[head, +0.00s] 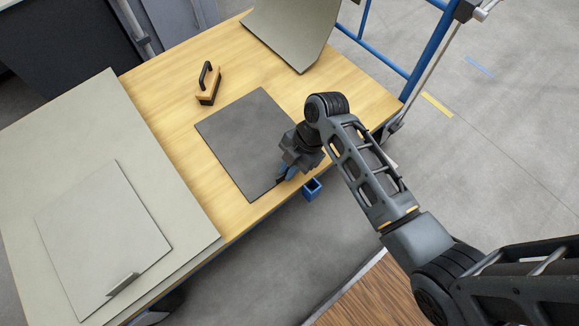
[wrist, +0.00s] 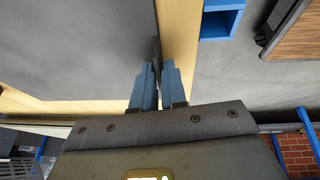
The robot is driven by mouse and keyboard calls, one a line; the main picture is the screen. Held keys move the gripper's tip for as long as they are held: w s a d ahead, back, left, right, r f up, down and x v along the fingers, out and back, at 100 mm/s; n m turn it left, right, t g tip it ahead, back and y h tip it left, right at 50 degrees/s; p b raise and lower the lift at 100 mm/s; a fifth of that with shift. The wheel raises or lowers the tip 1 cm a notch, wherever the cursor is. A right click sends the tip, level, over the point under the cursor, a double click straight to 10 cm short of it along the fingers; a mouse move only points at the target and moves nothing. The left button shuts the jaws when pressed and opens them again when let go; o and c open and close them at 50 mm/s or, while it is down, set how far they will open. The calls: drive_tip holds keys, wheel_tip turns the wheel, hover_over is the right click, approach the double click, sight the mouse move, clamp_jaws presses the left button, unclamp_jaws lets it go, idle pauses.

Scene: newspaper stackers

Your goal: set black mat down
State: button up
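The black mat (head: 245,135) is a dark grey rectangular sheet lying flat over the light wooden table, close to its front edge. It fills the upper left of the wrist view (wrist: 80,45). My gripper (head: 287,176) is at the mat's near right edge. In the wrist view its two blue fingers (wrist: 158,70) are close together, on either side of a thin dark upright tab (wrist: 156,48) at the mat's edge. The mat looks level with the tabletop; I cannot tell whether a small gap is under it.
A wooden block with a black handle (head: 208,85) stands behind the mat. A curved grey sheet (head: 290,30) lies at the back. A pale board (head: 100,150) with a grey sheet (head: 100,235) is at left. A small blue bracket (head: 312,188) juts from the table front.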

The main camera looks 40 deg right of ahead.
drive_tip(key=o, duration=0.4)
drive_tip(key=shift+r, duration=0.15)
drive_tip(key=p+v, duration=0.4)
drive_tip(key=v, duration=0.8)
